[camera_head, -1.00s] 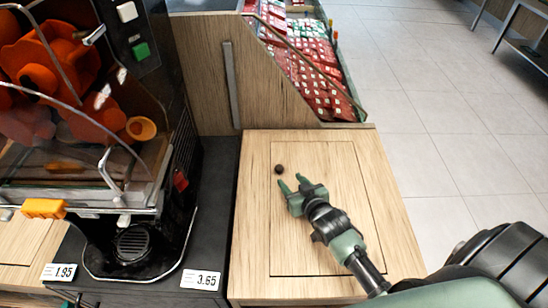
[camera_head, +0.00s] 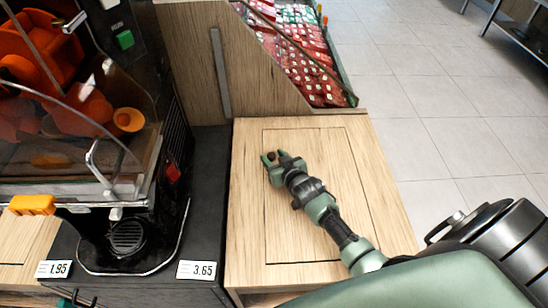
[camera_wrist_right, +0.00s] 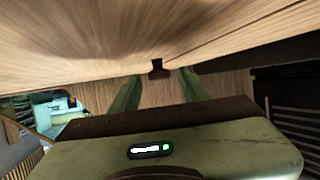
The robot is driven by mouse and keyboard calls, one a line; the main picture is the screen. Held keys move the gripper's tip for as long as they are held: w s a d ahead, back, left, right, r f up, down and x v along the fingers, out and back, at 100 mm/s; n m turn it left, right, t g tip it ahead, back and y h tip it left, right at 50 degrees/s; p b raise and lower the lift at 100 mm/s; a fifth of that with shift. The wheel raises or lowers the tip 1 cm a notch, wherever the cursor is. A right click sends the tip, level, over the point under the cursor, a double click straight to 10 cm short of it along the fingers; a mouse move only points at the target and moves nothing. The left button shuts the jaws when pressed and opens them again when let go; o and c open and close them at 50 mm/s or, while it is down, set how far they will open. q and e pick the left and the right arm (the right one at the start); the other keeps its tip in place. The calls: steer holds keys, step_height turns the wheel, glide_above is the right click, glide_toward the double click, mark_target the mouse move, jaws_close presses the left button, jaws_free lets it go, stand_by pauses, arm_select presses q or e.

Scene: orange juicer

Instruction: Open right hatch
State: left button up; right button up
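The right hatch (camera_head: 335,150) is a pale wood panel outlined by a thin seam in the wooden counter top. It is closed and flush. Its small dark knob (camera_wrist_right: 157,67) sticks out of the wood surface in the right wrist view. My right gripper (camera_head: 275,156) is over the hatch's far left part, its fingers apart. In the wrist view its two green fingers stand on either side of the knob, with gaps between. In the head view the fingers largely hide the knob. A small dark green part at the bottom left edge may be my left gripper; its state is unclear.
A black juicer (camera_head: 125,235) with orange parts stands at the left. Price tags (camera_head: 197,270) sit on the dark counter edge. A wooden partition (camera_head: 190,80) and a bin of red packages (camera_head: 310,65) are behind. Tiled floor (camera_head: 445,140) lies open at the right.

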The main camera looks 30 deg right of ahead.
jaws_close()
stand_by(1.3)
